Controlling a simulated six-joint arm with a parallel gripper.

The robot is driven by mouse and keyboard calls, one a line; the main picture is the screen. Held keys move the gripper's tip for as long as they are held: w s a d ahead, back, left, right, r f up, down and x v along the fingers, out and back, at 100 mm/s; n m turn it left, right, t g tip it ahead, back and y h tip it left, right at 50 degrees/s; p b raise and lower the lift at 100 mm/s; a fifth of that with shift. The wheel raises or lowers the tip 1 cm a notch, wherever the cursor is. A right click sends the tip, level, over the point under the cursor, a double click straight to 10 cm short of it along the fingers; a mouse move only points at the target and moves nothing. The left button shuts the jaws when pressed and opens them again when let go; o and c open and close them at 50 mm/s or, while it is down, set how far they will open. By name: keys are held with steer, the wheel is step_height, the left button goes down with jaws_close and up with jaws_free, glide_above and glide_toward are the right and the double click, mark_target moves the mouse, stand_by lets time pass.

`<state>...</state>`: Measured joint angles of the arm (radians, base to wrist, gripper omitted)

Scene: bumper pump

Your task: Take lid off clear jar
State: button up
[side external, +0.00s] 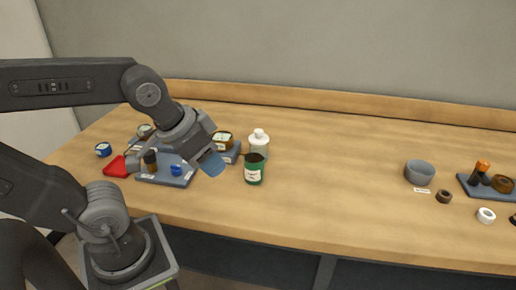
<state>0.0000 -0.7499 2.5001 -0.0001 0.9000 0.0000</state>
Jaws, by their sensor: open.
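My gripper (211,164) is over the left part of the table, pointing down and to the right, with bluish fingertips. It is open, and I see nothing held between its fingers. A whitish, translucent-looking container with a white cap (258,142) stands upright to the right of my gripper, apart from it. A jar with brown contents and a pale top (223,138) is partly hidden behind my gripper. A similar jar (146,130) stands further left, partly hidden by my arm. I cannot tell for sure which of these is the clear jar.
A dark green labelled can (254,170) stands just right of my gripper. A grey-blue tray (183,181) holds a dark bottle (151,161) and a blue item (176,169). A red piece (118,167) lies left. A grey bowl (419,172) stands right; the middle table is clear.

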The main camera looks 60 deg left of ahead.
stand_by(0.4)
steer(key=o, duration=1.1)
